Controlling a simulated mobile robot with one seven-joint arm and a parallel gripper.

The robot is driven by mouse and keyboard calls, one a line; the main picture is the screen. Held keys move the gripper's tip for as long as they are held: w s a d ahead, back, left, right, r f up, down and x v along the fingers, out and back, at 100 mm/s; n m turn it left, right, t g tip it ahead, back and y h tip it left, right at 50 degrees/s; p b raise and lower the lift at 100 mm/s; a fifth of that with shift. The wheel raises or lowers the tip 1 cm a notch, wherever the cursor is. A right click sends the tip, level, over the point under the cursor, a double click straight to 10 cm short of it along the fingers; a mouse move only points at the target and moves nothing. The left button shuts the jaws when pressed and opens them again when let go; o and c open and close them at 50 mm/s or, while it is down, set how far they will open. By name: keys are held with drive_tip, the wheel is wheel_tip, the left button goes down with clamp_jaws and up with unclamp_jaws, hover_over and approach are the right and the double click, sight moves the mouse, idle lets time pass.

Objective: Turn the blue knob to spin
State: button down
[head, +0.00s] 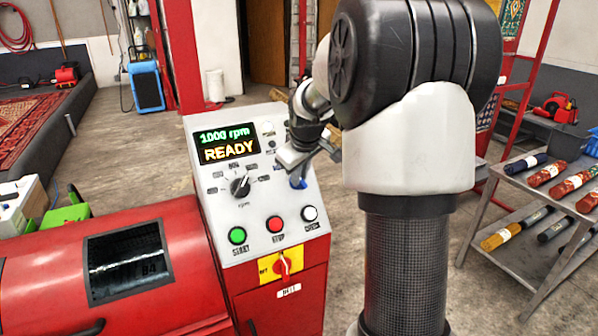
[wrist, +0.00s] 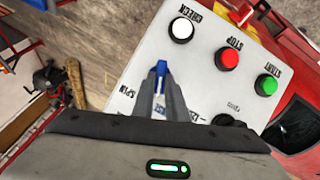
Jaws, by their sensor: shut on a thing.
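The blue knob (head: 298,182) sits on the right side of the sloped white control panel (head: 265,199). In the wrist view the blue knob (wrist: 161,68) shows between my fingertips, near the word SPIN. My gripper (head: 300,170) is shut on the knob; it also shows in the wrist view (wrist: 160,82). The fingers hide part of the knob and some labels around it. The display (head: 228,144) reads 1000 rpm and READY.
The panel also has a black rpm knob (head: 240,186) and green (head: 237,235), red (head: 275,224) and white (head: 309,213) buttons. A red switch on a yellow plate (head: 282,266) is below. The red drum machine (head: 180,235) is left. A grey shelf (head: 520,200) with rolled rugs stands right.

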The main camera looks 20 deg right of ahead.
drive_tip(key=shift+s+d+f+m+y+p, duration=0.1)
drive_tip(key=shift+d+m+y+p, duration=0.15)
drive_tip(key=shift+m+y+p, duration=0.6)
drive_tip(key=m, duration=0.2)
drive_tip(key=shift+d+f+m+g+y, duration=0.1)
drive_tip(key=shift+d+m+g+y, duration=0.05)
drive_tip(key=shift+m+g+y, duration=0.15)
drive_tip(key=m, duration=0.1)
drive_tip(key=m+y, duration=0.1)
drive_tip(key=shift+d+f+m+b, duration=0.15)
drive_tip(key=shift+m+b, duration=0.15)
drive_tip(key=shift+m, duration=0.05)
drive_tip(key=shift+m+y, duration=0.45)
drive_tip(key=shift+m, duration=0.25)
drive_tip(key=shift+s+f, duration=0.1)
drive_tip(key=c, duration=1.8)
unclamp_jaws()
drive_tip(key=shift+o, duration=0.2)
drive_tip(key=shift+r, duration=0.2)
drive_tip(key=shift+w, duration=0.25)
drive_tip(key=shift+r, duration=0.1)
